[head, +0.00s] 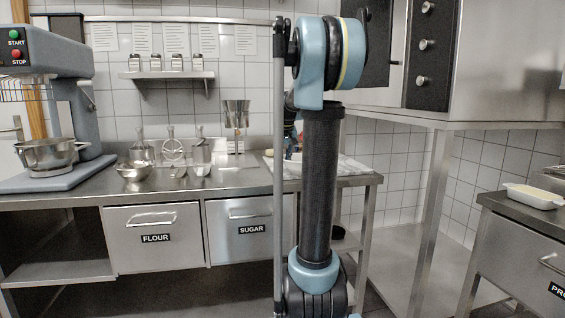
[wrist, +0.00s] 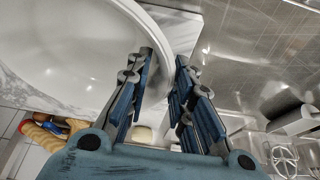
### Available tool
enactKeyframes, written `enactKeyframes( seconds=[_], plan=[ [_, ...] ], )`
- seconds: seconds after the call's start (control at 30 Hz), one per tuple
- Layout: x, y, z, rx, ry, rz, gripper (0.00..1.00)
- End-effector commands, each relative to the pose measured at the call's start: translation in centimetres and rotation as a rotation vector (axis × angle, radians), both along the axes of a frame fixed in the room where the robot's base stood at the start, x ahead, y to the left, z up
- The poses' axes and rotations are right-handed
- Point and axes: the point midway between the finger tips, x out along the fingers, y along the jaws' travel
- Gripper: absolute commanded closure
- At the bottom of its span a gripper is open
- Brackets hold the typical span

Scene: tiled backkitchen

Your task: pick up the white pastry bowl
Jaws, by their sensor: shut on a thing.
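The white pastry bowl (wrist: 75,65) fills the upper left of the wrist view, with its smooth inside and curved rim showing. My gripper (wrist: 166,62) has one blue-grey finger on the inner side of the rim and the other on the outer side. It is shut on the bowl's wall near the rim.
A marble slab (head: 352,167) lies at the counter's right end. A small metal bowl (head: 133,170) and several utensils stand left of my arm. The stand mixer (head: 55,80) is farther left. In the wrist view, a whisk (wrist: 285,160) is at lower right.

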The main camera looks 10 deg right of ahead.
Motion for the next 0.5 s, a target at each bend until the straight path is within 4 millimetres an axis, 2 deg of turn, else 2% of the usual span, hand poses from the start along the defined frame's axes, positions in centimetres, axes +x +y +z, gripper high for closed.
enactKeyframes(
  seconds=[0.03,0.07,0.17,0.5],
  plan=[
    [-0.12,-0.01,-0.09,0.001,0.003,-0.002,1.0],
    [-0.12,-0.01,-0.09,0.001,0.003,-0.002,0.77],
    [-0.1,-0.02,-0.07,0.001,0.002,-0.002,0.55],
    [-0.07,-0.02,0.05,0.0,0.001,-0.001,0.55]
  ],
)
